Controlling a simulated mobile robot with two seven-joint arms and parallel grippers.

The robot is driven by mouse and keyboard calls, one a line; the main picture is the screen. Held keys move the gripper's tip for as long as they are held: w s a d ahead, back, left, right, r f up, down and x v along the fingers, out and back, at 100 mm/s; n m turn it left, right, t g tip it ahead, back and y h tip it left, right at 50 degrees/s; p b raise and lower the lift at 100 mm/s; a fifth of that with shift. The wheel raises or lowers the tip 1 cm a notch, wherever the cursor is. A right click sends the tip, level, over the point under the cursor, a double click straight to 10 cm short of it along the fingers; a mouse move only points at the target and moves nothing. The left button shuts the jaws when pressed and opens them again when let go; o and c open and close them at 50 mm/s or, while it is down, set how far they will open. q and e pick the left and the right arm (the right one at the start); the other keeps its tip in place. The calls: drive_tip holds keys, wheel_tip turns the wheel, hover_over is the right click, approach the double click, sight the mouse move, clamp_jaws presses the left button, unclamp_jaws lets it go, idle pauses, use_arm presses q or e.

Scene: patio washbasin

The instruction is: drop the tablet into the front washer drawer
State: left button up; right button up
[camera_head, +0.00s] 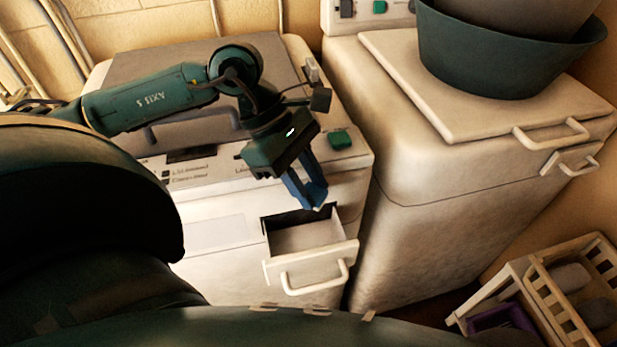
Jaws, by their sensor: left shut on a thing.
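The front washer drawer (310,268) is pulled out of the front of the left white washer (215,265). Its tray looks empty from here, and its light loop handle faces outward. My left gripper (316,203) hangs just above the back part of the open drawer, fingers pointing down. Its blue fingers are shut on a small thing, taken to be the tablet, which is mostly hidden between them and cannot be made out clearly. My right gripper is not in view.
A second white washer (410,130) stands close on the right, with a dark green basin (505,50) on its lid and a handle on its front. A slatted crate (545,300) with a purple item sits on the floor at lower right. A green knob (340,139) is behind the drawer.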

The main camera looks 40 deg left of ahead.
use_arm(q)
drive_tip(key=o, duration=1)
drive_tip(key=shift+o, duration=0.2)
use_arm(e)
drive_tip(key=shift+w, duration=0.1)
use_arm(q)
drive_tip(key=shift+r, duration=0.1)
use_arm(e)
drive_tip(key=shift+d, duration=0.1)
use_arm(q)
drive_tip(key=shift+a+r, duration=0.1)
drive_tip(key=shift+a, duration=0.05)
drive_tip(key=b+v, duration=0.1)
drive_tip(key=v, duration=1.1)
drive_tip(key=shift+r+b, duration=0.3)
drive_tip(key=shift+r, duration=0.15)
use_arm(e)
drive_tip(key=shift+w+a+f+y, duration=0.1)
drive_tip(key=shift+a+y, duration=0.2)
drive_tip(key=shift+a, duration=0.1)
use_arm(q)
drive_tip(key=shift+s, duration=0.1)
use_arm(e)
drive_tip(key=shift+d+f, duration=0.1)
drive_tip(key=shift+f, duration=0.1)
use_arm(q)
drive_tip(key=shift+a, duration=0.1)
